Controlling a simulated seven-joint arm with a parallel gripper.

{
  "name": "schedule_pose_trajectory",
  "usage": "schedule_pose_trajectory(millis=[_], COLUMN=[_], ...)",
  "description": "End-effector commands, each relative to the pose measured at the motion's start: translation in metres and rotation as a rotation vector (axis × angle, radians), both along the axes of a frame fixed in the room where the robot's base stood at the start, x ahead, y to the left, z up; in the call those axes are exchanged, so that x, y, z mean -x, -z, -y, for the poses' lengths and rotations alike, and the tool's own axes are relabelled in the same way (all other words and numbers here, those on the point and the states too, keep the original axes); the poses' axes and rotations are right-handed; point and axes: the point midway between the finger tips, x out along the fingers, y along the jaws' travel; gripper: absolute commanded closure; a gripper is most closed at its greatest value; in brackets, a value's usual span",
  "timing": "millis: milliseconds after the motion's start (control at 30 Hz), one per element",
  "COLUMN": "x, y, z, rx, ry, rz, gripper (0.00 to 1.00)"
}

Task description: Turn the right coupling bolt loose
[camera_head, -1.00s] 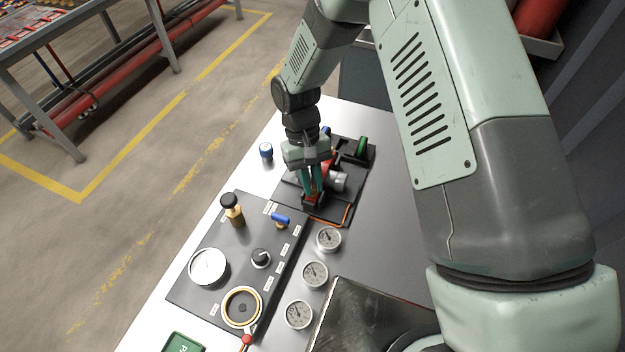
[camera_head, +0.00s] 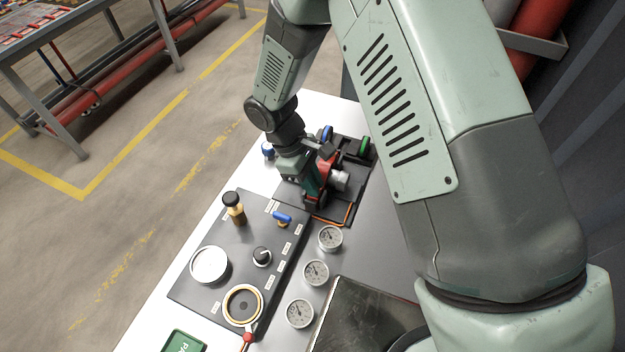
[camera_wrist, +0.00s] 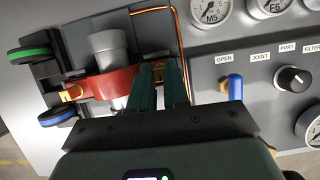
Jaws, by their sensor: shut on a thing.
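The red coupling (camera_wrist: 105,87) spans a dark fixture around a grey cylinder (camera_wrist: 108,50) in the wrist view. It also shows in the head view as a red piece (camera_head: 326,168) beside the grey cylinder (camera_head: 340,180). A brass-coloured piece (camera_wrist: 71,93) shows at the coupling's left end. In the head view my gripper (camera_head: 316,195) is tilted and partly covers the fixture.
A green-rimmed wheel (camera_wrist: 30,54) and a blue-rimmed wheel (camera_wrist: 58,117) stand left of the fixture. A blue-handled valve (camera_wrist: 235,87), a black knob (camera_wrist: 291,79) and gauges (camera_wrist: 209,12) lie to the right. An orange tube (camera_head: 348,213) edges the fixture.

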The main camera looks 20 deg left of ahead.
Motion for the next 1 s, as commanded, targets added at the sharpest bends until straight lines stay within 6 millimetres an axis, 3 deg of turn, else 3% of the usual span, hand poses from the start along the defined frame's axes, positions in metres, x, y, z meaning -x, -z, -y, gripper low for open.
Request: schedule_pose_trajectory(millis=[633,667,733,1000], x=[0.0004,0.0004,0.0004,0.0003], y=[-0.0001,-0.0001,-0.0001,-0.0006], z=[0.0,0.0,0.0,-0.0003], rx=[0.0,0.0,0.0,0.0], ry=[-0.054,-0.054,-0.054,-0.053], rz=[0.0,0.0,0.0,0.001], gripper=[1.0,0.83,0.73,0.73])
